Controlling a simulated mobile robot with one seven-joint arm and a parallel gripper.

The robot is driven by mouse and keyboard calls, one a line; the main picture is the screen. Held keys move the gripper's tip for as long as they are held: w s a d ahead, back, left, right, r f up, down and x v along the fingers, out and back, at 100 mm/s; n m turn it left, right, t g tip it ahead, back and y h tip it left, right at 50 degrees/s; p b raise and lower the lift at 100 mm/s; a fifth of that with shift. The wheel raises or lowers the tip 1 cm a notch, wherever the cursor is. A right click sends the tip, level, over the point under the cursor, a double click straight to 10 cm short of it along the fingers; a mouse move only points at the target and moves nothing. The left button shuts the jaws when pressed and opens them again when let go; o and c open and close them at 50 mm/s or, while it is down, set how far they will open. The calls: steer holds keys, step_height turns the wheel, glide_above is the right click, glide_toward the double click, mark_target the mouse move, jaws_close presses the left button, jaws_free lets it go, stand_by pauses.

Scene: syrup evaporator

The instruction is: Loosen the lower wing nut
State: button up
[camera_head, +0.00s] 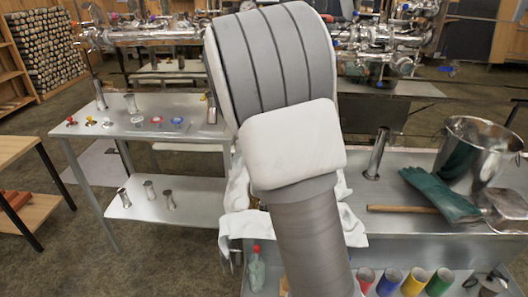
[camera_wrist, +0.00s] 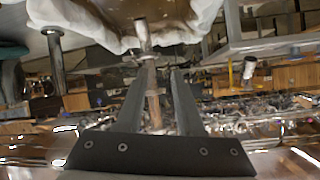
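My gripper (camera_wrist: 163,69) shows in the wrist view, its two dark fingers apart with an empty-looking gap between the tips. A short metal cylinder-like part (camera_wrist: 142,33) is just beyond the left fingertip, against white cloth. A brownish upright piece (camera_wrist: 154,108) shows between the fingers, farther back; I cannot tell what it is. I cannot pick out the lower wing nut in either view. In the head view my own arm covers the middle and hides my gripper and the spot in front of it.
White cloth (camera_head: 352,228) hangs over the bench edge. The right bench holds a steel bucket (camera_head: 478,153), a green glove (camera_head: 440,194) and a wooden-handled scoop (camera_head: 497,212). A left metal table (camera_head: 110,130) carries small coloured parts. Coloured cylinders (camera_head: 413,282) stand below the right bench.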

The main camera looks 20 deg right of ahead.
steer(key=s+a+r+n+y+p, duration=0.1)
steer(key=s+a+r+y+p, duration=0.1)
steer(key=a+r, duration=0.2)
steer(key=shift+s+a+r+g+y, duration=0.25)
steer(key=shift+a+r+g+y, duration=0.15)
steer(key=shift+r, duration=0.3)
steer(key=shift+o, duration=0.3)
steer(key=shift+d, duration=0.1)
steer(key=shift+o, duration=1.3)
steer(key=shift+w+f, duration=0.1)
steer(key=shift+o, duration=1.1)
steer(key=shift+w+d+f+m, duration=0.15)
steer(key=shift+w+f+m, duration=0.05)
steer(key=shift+f+m, duration=0.1)
steer(key=o, duration=0.4)
steer(key=w+d+f+m+h+p, duration=0.2)
steer(key=w+d+f+m+h, duration=0.1)
steer(key=f+m, duration=0.3)
steer(key=shift+w+d+f+m+h, duration=0.4)
steer(key=shift+w+d+m, duration=0.1)
steer(key=shift+w, duration=0.2)
steer(key=d+f+m+t+h+p, duration=0.25)
steer(key=d+f+m+h, duration=0.25)
steer(key=f+m+h, duration=0.3)
steer(key=w+d+r+m+y, duration=0.1)
steer(key=w+d, duration=1.1)
steer(key=d, duration=0.1)
steer(key=shift+w+r+b, duration=0.2)
steer(key=shift+r+b, duration=0.1)
steer(key=shift+b, duration=0.05)
